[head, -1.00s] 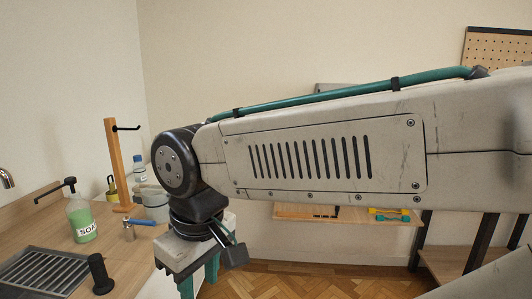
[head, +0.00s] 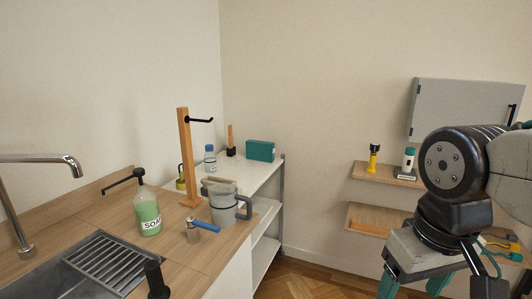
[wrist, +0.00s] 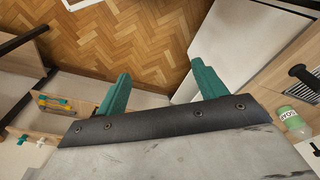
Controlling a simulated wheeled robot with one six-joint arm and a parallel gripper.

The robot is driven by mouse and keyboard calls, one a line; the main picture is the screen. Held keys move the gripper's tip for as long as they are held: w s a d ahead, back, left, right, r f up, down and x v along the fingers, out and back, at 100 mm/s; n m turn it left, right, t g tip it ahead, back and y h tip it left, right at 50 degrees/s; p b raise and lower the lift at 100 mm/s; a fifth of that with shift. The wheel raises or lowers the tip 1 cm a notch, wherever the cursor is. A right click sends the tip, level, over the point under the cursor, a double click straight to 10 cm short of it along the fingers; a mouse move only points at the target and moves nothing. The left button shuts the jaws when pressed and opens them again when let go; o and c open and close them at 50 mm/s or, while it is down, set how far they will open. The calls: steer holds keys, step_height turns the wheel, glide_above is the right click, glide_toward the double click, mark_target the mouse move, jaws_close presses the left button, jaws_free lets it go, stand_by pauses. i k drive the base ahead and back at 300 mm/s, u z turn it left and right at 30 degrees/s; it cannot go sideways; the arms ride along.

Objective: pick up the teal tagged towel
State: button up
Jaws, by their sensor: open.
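I cannot make out a teal tagged towel in either view. A teal block-like thing (head: 261,150) stands on the white shelf unit in the head view, but it looks like a box and no tag shows. My gripper (head: 412,288) is at the lower right of the head view, pointing down, well to the right of the counter. In the wrist view its two teal fingers (wrist: 160,76) are spread apart with nothing between them, above the parquet floor.
The wooden counter (head: 95,215) holds a soap bottle (head: 148,216), a wooden stand with a bare hook (head: 188,160), a grey jug (head: 222,205) and a blue-handled tool (head: 205,227). Wall shelves (head: 385,175) are behind my arm. Parquet (wrist: 130,45) between is clear.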

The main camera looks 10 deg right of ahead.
mark_target(256, 151)
steer(key=u, duration=0.15)
steer(key=k, duration=0.45)
steer(key=z, duration=1.15)
steer(key=i, duration=1.15)
steer(key=z, duration=0.4)
steer(key=i, duration=0.9)
steer(key=u, duration=1.15)
steer(key=i, duration=0.9)
steer(key=u, duration=0.95)
